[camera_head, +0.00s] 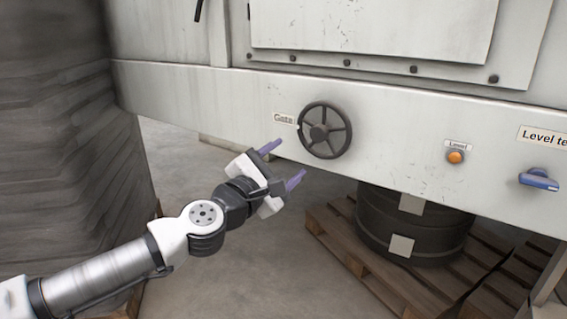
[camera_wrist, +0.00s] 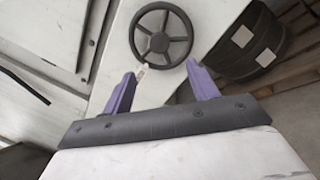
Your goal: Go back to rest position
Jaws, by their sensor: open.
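My gripper (camera_head: 283,164) is open and empty, its two purple fingers spread apart. It is in front of and a little to the lower left of the dark handwheel (camera_head: 325,130) on the white machine panel, apart from it. A "Gate" label (camera_head: 284,118) sits just left of the wheel. In the wrist view my gripper (camera_wrist: 163,88) points toward the handwheel (camera_wrist: 161,36), which shows whole beyond the fingertips.
An orange button (camera_head: 455,157) and a blue handle (camera_head: 539,179) are on the panel at right. A dark drum (camera_head: 412,235) stands on a wooden pallet (camera_head: 345,236) below. A tall grey wrapped stack (camera_head: 60,140) stands at left. Bare floor (camera_head: 270,270) lies between.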

